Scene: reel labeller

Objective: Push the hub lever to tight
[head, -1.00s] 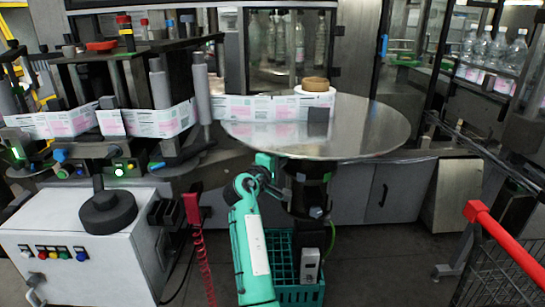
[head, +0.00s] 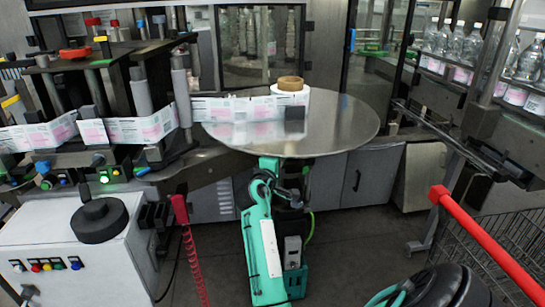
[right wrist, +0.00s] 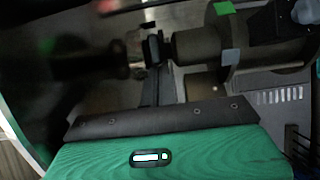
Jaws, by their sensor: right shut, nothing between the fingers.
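The round metal disc (head: 345,129) carries a white label reel (head: 307,101) with a brown core (head: 290,83). A small dark block (head: 295,113) stands at the disc's near side of the reel. I cannot make out the hub lever for certain. My teal arm reaches up to just below the disc's front rim in the head view; its gripper is hidden there. My left gripper is not visible.
A white control box (head: 90,230) with a black knob stands at lower left, beside a red coiled cable (head: 192,250). The labelling unit (head: 120,75) is left of the disc. A red-handled wire cart (head: 510,225) is at right.

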